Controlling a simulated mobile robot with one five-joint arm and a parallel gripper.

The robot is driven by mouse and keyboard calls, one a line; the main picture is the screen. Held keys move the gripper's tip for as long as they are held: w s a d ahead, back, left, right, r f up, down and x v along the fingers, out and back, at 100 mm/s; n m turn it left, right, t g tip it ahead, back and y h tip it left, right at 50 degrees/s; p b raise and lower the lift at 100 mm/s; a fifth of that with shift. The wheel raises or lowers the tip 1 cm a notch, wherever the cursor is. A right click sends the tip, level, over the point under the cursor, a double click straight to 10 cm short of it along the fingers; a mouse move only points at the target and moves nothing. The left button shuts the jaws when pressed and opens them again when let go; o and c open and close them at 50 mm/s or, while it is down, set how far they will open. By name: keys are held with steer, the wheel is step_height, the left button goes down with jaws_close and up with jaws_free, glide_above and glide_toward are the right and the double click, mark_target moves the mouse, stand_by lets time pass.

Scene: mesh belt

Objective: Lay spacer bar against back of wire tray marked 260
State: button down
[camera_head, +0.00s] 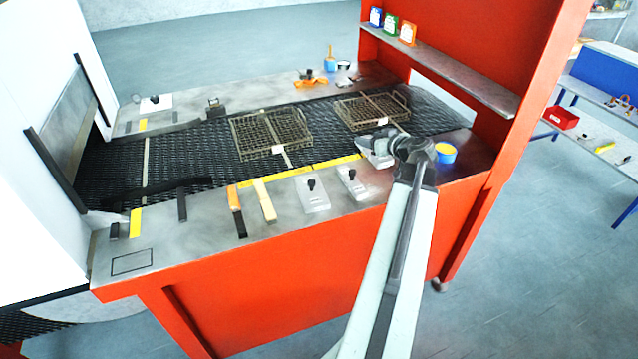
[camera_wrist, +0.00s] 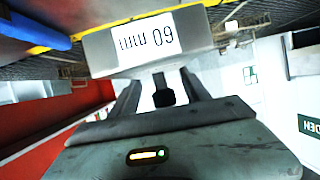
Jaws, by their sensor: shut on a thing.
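My gripper (camera_head: 390,137) is shut on the black knob (camera_wrist: 163,91) of a grey spacer bar (camera_wrist: 150,44), which carries a white label in mm, upside down in the wrist view. In the head view the held bar (camera_head: 376,158) shows partly behind my gripper, near the yellow front edge of the belt; whether it hangs clear cannot be told. Two wire trays stand on the mesh belt, one in the middle (camera_head: 244,143) and one at the right (camera_head: 345,118). Each has a white front tag, too small to read, so the 260 tray cannot be told.
A blue-and-yellow round container (camera_head: 445,154) is close on the right. A shelf (camera_head: 450,74) overhangs at the right. The mesh belt (camera_head: 190,157) is mostly clear left of the trays.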

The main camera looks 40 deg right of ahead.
mark_target(366, 171)
steer(key=shift+f+b, duration=4.65)
steer(key=shift+f, duration=0.4)
steer(key=c, duration=0.5)
jaws_free()
steer(key=shift+r, duration=0.1)
steer(key=shift+r, duration=0.1)
